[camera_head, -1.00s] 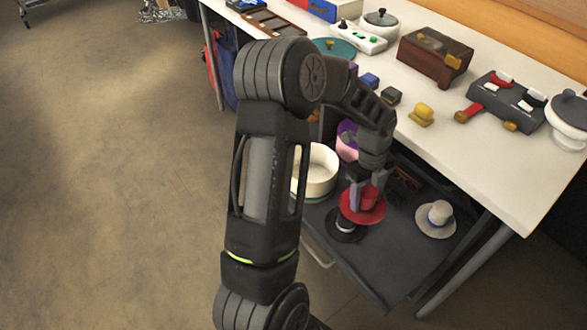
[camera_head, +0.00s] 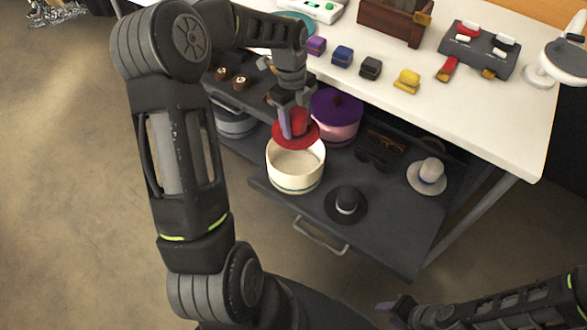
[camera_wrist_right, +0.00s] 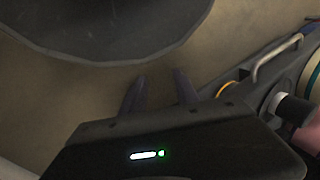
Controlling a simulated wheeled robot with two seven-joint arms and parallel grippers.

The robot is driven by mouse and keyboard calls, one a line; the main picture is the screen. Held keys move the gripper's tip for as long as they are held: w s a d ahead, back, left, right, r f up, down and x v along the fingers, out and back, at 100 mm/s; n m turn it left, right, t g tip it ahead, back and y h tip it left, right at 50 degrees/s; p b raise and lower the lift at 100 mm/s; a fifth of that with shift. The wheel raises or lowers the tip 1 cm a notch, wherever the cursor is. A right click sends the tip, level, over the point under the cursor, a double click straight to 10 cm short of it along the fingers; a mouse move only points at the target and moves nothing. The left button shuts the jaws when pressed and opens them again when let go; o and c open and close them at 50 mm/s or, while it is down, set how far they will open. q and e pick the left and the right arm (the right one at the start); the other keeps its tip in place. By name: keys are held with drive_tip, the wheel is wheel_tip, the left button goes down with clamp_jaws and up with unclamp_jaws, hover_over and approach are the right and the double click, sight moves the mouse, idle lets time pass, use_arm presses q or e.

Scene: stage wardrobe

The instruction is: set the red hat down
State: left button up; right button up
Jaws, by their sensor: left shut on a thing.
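The red hat (camera_head: 296,133) is held in my left gripper (camera_head: 293,130), which is shut on it. The hat is over the back part of the open white round box (camera_head: 295,176) in the pulled-out drawer (camera_head: 290,203). I cannot tell whether it touches the rim. A black hat (camera_head: 346,203) with a white band and a grey hat (camera_head: 428,176) lie in the drawer to the right. My right gripper is low at the right of the head view; in the right wrist view its fingers (camera_wrist_right: 158,90) are apart and empty.
A pink round box with a purple lid (camera_head: 335,112) stands behind the white box. Dark glasses (camera_head: 374,162) lie in the drawer. The white table (camera_head: 480,115) above holds several coloured blocks and a brown box (camera_head: 390,22). Bare drawer floor shows between the black and grey hats.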

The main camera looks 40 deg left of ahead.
use_arm(q)
wheel_tip(320, 180, down, 14)
drive_tip(key=shift+r+b, duration=0.25)
drive_tip(key=shift+b, duration=0.95)
drive_tip(key=shift+f+b, duration=0.45)
drive_tip(key=shift+f, duration=1.8)
drive_tip(key=shift+f, duration=0.15)
drive_tip(key=o, duration=1.4)
drive_tip(key=shift+c, duration=0.2)
drive_tip(key=shift+r, duration=0.3)
wheel_tip(320, 180, up, 12)
drive_tip(key=a+p, duration=0.1)
drive_tip(key=p, duration=0.1)
drive_tip(key=shift+w+a+f, duration=0.15)
drive_tip(key=shift+a, duration=0.05)
